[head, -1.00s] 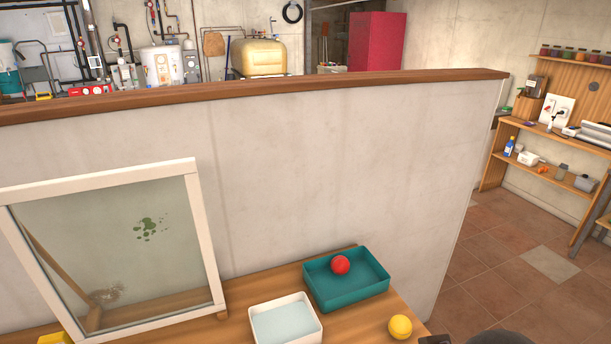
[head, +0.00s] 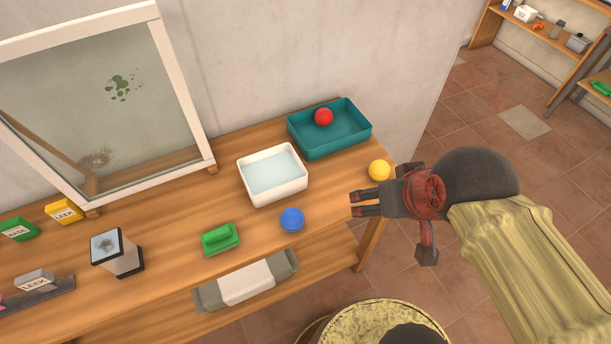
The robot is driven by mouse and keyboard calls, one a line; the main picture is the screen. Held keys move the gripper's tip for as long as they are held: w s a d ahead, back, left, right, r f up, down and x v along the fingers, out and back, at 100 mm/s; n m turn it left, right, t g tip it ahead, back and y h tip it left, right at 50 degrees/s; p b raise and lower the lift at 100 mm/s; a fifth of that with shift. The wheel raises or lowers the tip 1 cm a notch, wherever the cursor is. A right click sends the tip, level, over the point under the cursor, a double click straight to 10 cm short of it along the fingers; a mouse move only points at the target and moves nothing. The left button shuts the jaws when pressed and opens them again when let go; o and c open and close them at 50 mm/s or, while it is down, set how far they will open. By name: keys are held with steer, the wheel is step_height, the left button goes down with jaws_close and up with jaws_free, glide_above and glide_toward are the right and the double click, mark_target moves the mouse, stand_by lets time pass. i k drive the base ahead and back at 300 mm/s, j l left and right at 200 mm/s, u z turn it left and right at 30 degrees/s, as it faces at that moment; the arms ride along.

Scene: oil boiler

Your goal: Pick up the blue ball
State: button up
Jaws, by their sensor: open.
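The blue ball (head: 292,219) rests on the wooden table near its front edge, right of a green sponge-like block (head: 220,239) and in front of a white basin. My gripper (head: 353,203) is to the right of the blue ball, with its two dark fingers pointing left towards it. The fingers are apart and hold nothing. There is a clear gap in the picture between the fingertips and the ball. The gripper's height above the table is hard to judge.
A white basin (head: 246,181) of pale liquid, a teal tray (head: 330,148) with a red ball (head: 324,117) and a yellow ball (head: 379,170) are on the table (head: 180,285). A framed glass pane (head: 185,95) stands at back left.

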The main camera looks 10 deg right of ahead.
mark_target(292, 219)
steer(key=k+l+u, duration=0.1)
steer(key=l+u, duration=0.3)
steer(key=k+l+u, duration=0.15)
steer(key=u, duration=0.25)
steer(key=k+l+u, duration=0.2)
steer(key=u, duration=0.2)
